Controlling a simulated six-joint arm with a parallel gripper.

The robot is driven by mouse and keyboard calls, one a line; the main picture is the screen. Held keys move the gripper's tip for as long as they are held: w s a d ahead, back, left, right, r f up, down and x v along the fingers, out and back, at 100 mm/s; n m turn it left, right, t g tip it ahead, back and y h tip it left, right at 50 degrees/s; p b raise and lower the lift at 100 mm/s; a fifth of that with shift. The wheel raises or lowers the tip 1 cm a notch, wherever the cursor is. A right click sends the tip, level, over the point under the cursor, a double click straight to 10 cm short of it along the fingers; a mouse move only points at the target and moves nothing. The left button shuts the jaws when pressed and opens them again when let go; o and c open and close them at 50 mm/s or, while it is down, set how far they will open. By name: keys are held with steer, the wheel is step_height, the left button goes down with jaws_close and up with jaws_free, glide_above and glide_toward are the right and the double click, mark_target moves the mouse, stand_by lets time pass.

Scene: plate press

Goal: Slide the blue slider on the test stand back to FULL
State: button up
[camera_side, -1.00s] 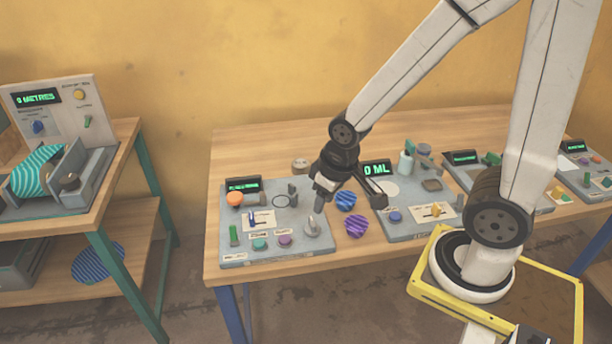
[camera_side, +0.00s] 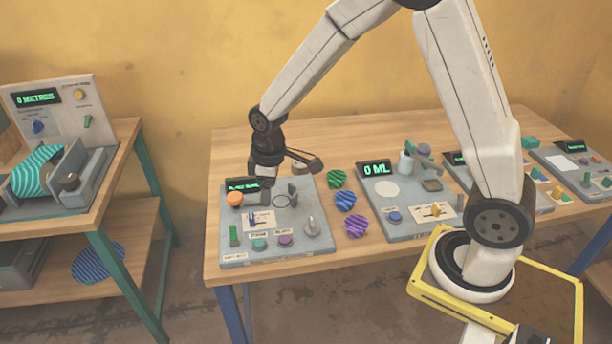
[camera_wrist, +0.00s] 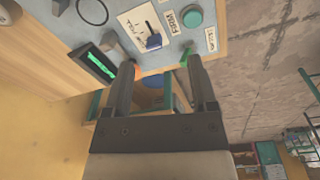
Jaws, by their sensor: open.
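The blue slider (camera_side: 252,218) stands on a white card on the grey test stand (camera_side: 292,260) at the left of the table. In the wrist view the blue slider (camera_wrist: 153,41) shows beyond my fingertips, roughly between their lines, with its white card (camera_wrist: 138,22) behind it. The writing on the card is too small to read surely. My gripper (camera_side: 264,203) points down over the back left part of the stand, close behind the slider. In the wrist view my gripper (camera_wrist: 160,62) is open, with nothing between its fingers. The side view does not show clearly how high the tips are.
Close by on the stand are an orange knob (camera_side: 235,199), a green lever (camera_side: 234,236), a teal button (camera_side: 260,244), a purple button (camera_side: 285,240) and a grey knob (camera_side: 312,226). Striped discs (camera_side: 345,201) lie right of the stand. Another stand (camera_side: 408,229) stands beyond them.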

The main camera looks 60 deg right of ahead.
mark_target(251, 215)
steer(key=w+f+n, duration=0.1)
steer(key=w, duration=0.1)
steer(key=w+f+n, duration=0.1)
steer(key=w, duration=0.1)
steer(key=w+a+f+n+g, duration=0.1)
steer(key=w, duration=0.1)
steer(key=shift+f, duration=0.3)
steer(key=shift+s+f, duration=0.1)
steer(key=shift+f, duration=3.8)
jaws_close()
